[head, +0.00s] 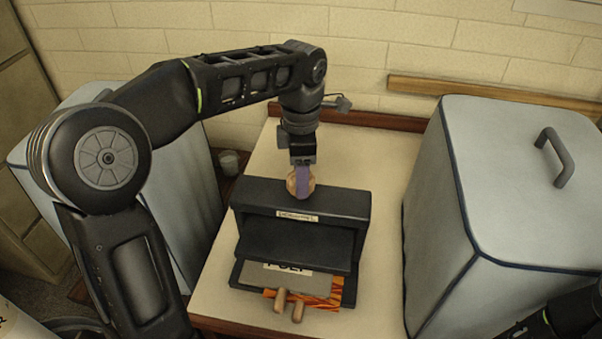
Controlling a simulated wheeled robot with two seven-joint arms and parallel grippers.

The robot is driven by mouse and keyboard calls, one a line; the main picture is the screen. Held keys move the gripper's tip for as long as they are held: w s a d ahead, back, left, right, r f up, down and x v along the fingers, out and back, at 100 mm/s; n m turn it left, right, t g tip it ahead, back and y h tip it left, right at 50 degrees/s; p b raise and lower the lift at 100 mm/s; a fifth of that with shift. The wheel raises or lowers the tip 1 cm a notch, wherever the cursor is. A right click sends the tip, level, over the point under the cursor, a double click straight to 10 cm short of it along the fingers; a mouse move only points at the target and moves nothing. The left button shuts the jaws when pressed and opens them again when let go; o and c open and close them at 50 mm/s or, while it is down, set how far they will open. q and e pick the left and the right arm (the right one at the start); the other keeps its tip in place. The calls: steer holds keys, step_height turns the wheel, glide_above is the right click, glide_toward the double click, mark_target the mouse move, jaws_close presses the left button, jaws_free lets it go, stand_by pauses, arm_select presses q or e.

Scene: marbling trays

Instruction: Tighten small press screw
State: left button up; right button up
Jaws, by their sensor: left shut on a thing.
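The small press (302,235) is a black frame on the cream table. It has a label on its top bar and an opening at the front. Its screw has a round wooden knob (292,184) above the middle of the top bar. My left gripper (302,184) points down from above and is shut on the knob, with a purplish finger across it. The gripper hides part of the knob and the screw's shaft. At the lower right corner, part of my right arm shows, but its gripper is out of view.
In the press lies a grey board (290,279) with a partly hidden label, over orange patterned sheets (336,292). A large pale covered box (510,190) stands right; another is behind my left arm. Bare table (385,200) lies right of the press.

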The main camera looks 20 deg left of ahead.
arm_select(q)
steer(key=m, duration=1.3)
steer(key=shift+m, duration=0.3)
steer(key=m+p, duration=0.1)
steer(key=m, duration=1.2)
steer(key=shift+m+p, duration=0.35)
steer(key=shift+m, duration=0.05)
steer(key=o, duration=1.4)
